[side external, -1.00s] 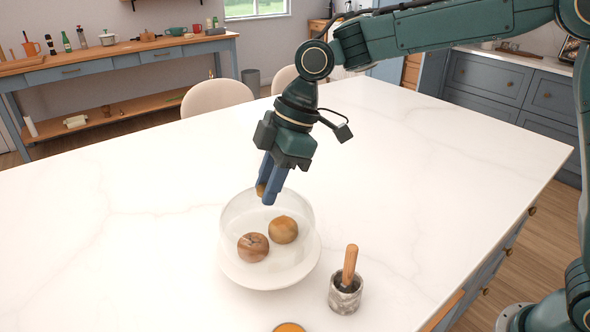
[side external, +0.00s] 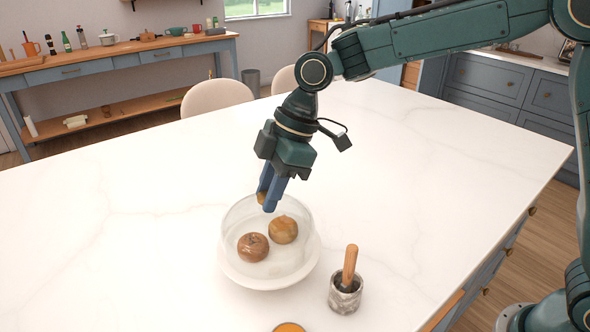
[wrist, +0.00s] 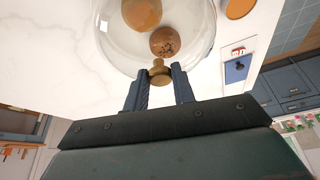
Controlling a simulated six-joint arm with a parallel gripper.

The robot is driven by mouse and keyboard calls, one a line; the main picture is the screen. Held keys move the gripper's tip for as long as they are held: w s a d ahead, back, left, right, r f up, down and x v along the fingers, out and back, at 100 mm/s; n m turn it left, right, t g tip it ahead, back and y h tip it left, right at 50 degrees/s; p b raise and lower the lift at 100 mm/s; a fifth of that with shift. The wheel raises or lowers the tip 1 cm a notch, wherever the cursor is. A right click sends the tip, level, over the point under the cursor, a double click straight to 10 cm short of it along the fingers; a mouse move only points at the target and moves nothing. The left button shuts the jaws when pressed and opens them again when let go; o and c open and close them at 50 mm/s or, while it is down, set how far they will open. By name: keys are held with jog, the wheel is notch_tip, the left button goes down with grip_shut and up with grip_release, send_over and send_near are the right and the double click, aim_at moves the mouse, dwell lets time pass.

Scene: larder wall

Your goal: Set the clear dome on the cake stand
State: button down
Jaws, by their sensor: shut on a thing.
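The clear dome (side external: 236,217) is over the white cake stand (side external: 262,283), with two round brown pastries (side external: 253,247) showing through it. From this angle I cannot tell whether its rim touches the plate. My gripper (side external: 268,202) is above the dome with its blue fingers pointing down, shut on the brass knob at the dome's top. The wrist view shows the knob (wrist: 160,73) between both fingertips, with the dome (wrist: 112,25) and the pastries (wrist: 165,40) beyond it.
A stone mortar with a wooden-handled pestle (side external: 347,285) stands just right of the cake stand. An orange round thing (side external: 289,327) is at the front edge of the picture. The white marble counter (side external: 130,220) is clear to the left and behind.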

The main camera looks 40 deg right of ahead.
jog(key=c, duration=1.1)
grip_release()
jog(key=shift+r, duration=0.15)
jog(key=v, duration=1.3)
jog(key=shift+d+r, duration=0.2)
jog(key=shift+r, duration=0.05)
jog(key=shift+s, duration=0.1)
jog(key=s+d+m+t+h, duration=0.1)
jog(key=s+d+m+t, duration=0.2)
jog(key=s+d+m, duration=0.7)
jog(key=s+d+f+m+h, duration=0.1)
jog(key=s+d+f, duration=0.1)
jog(key=s+d, duration=0.1)
jog(key=s+d+f+m+t+h, duration=0.1)
jog(key=s+d+f+m, duration=0.1)
jog(key=s, duration=0.4)
jog(key=s+d+f+m+h, duration=0.1)
jog(key=s+d+f+m, duration=0.1)
jog(key=s+d+f, duration=0.1)
jog(key=shift+s+d+f, duration=0.1)
jog(key=shift+s+d, duration=0.15)
jog(key=shift+s, duration=0.25)
jog(key=shift+s+d+f, duration=0.1)
jog(key=shift+s+d, duration=0.1)
jog(key=shift+s, duration=0.35)
